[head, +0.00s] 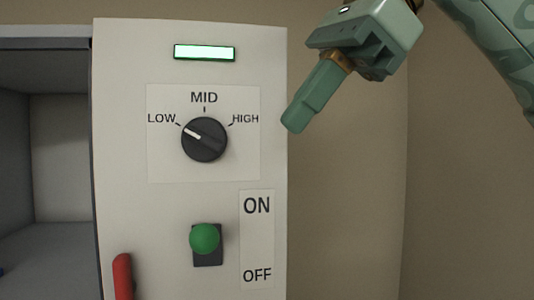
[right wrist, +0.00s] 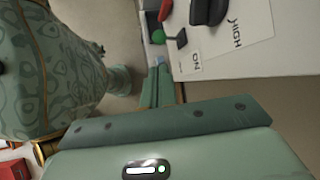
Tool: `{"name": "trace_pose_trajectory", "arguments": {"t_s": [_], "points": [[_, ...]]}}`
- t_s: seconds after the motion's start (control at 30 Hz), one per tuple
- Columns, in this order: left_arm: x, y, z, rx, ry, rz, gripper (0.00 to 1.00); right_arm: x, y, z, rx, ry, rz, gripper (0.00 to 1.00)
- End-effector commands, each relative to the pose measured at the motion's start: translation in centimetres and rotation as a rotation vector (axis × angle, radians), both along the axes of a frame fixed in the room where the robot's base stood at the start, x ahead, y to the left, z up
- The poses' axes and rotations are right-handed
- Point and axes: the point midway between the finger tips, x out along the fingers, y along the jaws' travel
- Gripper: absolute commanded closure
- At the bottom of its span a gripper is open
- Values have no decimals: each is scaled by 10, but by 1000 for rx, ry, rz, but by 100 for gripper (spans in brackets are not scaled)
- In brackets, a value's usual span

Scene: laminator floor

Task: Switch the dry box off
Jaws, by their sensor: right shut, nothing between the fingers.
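The dry box's pale front panel (head: 130,210) fills the left half of the head view. A switch with a round green knob (head: 204,238) sits low on it; the knob is at the upper end of its dark plate (head: 208,259), towards the ON side of the ON/OFF label (head: 257,240). The indicator (head: 204,53) at the top is lit. My right gripper (head: 292,124) is shut and empty, at the panel's right edge, above and right of the switch. In the right wrist view its fingers (right wrist: 155,88) point towards the panel. My left gripper is out of view.
A black dial (head: 204,139) above the switch points to LOW. A red handle (head: 122,277) stands at the panel's lower left. An open grey compartment (head: 60,160) lies left of the panel. Bare wall (head: 350,220) is right of it.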

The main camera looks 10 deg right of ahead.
Motion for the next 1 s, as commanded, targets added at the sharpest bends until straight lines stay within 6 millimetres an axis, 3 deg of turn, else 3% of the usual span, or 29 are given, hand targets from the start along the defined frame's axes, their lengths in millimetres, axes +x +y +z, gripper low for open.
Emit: {"name": "trace_pose_trajectory", "arguments": {"t_s": [0.5, 0.7, 1.0], "points": [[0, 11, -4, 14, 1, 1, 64, 25, 56, -81, 0, 4, 4, 100], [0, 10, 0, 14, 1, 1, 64, 30, 68, -99, 1, 2, 3, 100], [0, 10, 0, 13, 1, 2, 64, 32, 72, -104, 3, 2, 2, 100]]}}
